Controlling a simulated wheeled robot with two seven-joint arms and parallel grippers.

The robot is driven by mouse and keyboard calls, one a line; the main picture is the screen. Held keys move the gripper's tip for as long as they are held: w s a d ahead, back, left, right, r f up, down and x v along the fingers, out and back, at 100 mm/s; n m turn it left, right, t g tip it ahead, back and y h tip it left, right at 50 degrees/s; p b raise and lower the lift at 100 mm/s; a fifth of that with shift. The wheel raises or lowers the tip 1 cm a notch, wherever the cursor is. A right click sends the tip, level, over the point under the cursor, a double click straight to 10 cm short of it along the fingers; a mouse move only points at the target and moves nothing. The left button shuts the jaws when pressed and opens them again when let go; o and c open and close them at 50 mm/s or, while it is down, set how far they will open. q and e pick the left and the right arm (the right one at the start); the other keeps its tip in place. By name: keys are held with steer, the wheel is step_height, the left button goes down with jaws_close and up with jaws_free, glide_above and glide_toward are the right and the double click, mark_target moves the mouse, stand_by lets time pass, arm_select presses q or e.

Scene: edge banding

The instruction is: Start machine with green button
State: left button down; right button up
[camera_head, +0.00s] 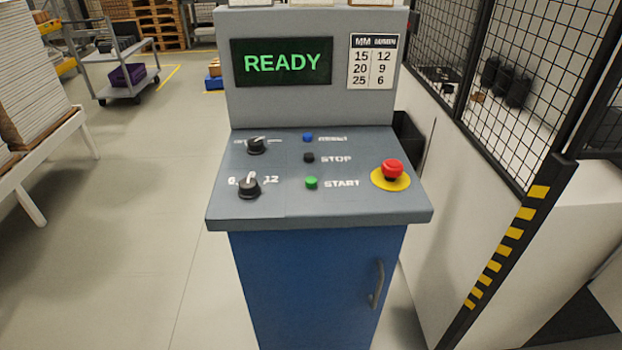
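The control machine (320,240) stands in the middle of the head view, with a grey sloped panel on a blue cabinet. The green button (311,183) sits low on the panel, left of the label START. A black button (308,158) beside STOP and a blue button (307,137) are above it. A red mushroom button (392,169) on a yellow disc is at the right. Two black knobs (248,187) are at the left. The screen (282,62) reads READY in green. Neither of my grippers is in view.
A black mesh fence (535,60) with a yellow-and-black striped post (508,245) stands close on the right. A white table (45,150) with stacked boards is at the left. A trolley (120,65) with a purple bin is behind. The floor left of the cabinet is clear.

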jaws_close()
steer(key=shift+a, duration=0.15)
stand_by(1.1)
